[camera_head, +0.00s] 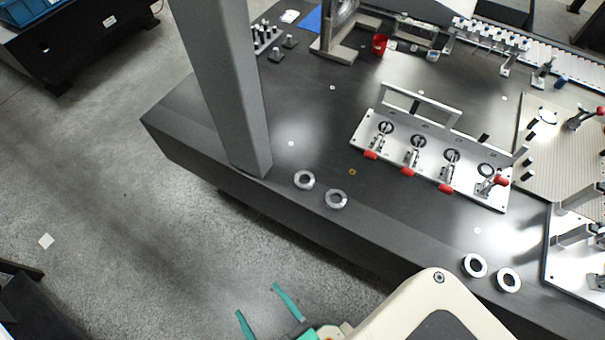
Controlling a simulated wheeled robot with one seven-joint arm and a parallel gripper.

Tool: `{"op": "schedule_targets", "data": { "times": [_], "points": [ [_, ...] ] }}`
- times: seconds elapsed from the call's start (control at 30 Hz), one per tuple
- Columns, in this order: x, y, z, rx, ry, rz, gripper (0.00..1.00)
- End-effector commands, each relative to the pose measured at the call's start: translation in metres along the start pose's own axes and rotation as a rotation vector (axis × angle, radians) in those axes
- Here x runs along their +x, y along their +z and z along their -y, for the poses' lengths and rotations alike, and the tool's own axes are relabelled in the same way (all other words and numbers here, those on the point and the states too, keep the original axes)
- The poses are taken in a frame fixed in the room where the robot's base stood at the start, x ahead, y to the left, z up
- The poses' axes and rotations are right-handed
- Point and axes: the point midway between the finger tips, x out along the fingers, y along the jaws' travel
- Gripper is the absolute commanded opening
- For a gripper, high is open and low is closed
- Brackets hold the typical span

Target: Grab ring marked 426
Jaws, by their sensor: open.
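Two metal rings lie near the table's front edge in the middle of the camera_head view: a left ring (304,172) and a right ring (328,199). Two more rings, each with a dark centre, lie farther right along the same edge: one ring (465,266) and another ring (517,280). No marking can be read on any of them, so I cannot tell which is 426. My gripper (265,314), with teal fingers, is open and empty at the bottom of the view. It appears over the floor, in front of the table and apart from all the rings.
A grey column (225,90) stands on the dark table (300,110) left of the rings. A white fixture plate (470,186) with red-handled clamps lies behind them. A red cup (379,44) stands at the back. Bare tabletop surrounds the middle rings.

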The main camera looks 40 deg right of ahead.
Motion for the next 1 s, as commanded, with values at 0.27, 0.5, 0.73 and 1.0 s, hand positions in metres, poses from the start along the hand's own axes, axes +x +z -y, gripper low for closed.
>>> {"op": "schedule_targets", "data": {
  "times": [0.27,0.5,0.73,1.0],
  "points": [
    [0.096,0.049,-0.041,0.04,0.164,0.155,0.76],
    [0.166,0.054,-0.099,0.112,0.418,0.223,0.76],
    [0.21,0.021,-0.162,0.23,0.732,0.191,0.76],
    [0.223,-0.026,-0.21,0.371,1.023,0.086,0.76]
  ]
}}
